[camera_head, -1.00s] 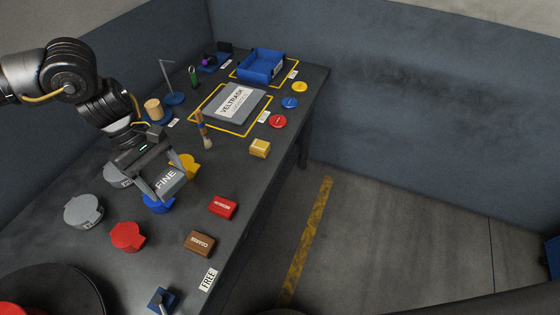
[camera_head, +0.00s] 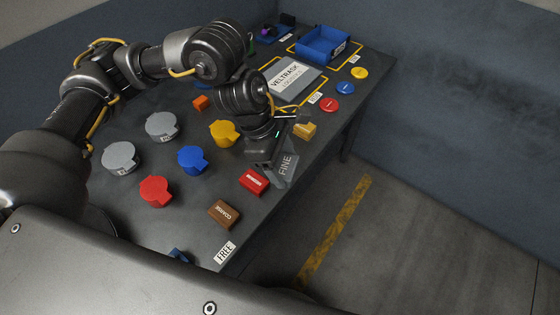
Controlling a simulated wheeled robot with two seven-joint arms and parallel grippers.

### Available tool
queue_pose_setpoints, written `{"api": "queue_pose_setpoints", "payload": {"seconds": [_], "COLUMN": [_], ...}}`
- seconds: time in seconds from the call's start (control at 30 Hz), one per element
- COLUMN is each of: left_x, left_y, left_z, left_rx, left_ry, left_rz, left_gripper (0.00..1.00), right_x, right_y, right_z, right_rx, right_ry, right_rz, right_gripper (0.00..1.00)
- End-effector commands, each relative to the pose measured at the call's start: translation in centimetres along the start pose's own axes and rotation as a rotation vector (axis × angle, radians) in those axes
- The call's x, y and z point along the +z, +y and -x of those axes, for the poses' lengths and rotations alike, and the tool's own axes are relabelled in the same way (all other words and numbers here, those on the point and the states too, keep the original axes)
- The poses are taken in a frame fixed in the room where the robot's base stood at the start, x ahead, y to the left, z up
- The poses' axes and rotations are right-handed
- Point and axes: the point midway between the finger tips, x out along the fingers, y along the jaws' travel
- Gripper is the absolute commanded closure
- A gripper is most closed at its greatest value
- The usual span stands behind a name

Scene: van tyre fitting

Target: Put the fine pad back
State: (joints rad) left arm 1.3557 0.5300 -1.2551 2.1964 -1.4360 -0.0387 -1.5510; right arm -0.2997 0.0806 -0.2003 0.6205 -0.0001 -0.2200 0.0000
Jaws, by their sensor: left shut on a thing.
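The fine pad (camera_head: 286,168) is a grey block with a white FINE label, seen in the head view right of centre. My left gripper (camera_head: 279,172) is shut on it and holds it tilted, by the table's right edge. The red pad (camera_head: 254,181) lies on the table just left of the held pad. The brown COARSE pad (camera_head: 224,214) lies nearer to me along the same edge. Whether the fine pad touches the table I cannot tell. My right gripper is not in view.
On the dark table (camera_head: 205,230) stand red (camera_head: 155,191), blue (camera_head: 192,160) and yellow (camera_head: 223,133) lidded pots and two grey ones. A white FREE label (camera_head: 225,252) lies at the near edge. A grey VELTRASK case (camera_head: 291,79) and a blue bin (camera_head: 323,44) are farther back.

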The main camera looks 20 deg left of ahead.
Motion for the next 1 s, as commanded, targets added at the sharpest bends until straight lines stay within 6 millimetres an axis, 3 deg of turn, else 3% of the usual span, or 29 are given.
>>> {"api": "queue_pose_setpoints", "payload": {"seconds": [0.27,0.37,0.67,0.7,1.0], "left_x": [0.3,-0.5,-4.7,-5.3,-8.1], "left_y": [0.3,1.6,8.5,9.1,12.1], "left_z": [-0.3,-0.6,-2.5,-3.5,-6.5], "left_rx": [0.018,0.015,0.014,0.012,0.014], "left_ry": [0.001,0.001,0.002,0.001,0.002], "left_rz": [0.049,0.055,0.058,0.057,0.048], "left_gripper": [0.62,0.62,0.62,0.62,0.62], "right_x": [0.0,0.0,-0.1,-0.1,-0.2], "right_y": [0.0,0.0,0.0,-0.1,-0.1], "right_z": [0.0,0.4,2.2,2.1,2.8], "right_rx": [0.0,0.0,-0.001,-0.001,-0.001], "right_ry": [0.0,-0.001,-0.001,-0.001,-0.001], "right_rz": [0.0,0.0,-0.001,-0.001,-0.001], "right_gripper": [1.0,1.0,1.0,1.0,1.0]}}
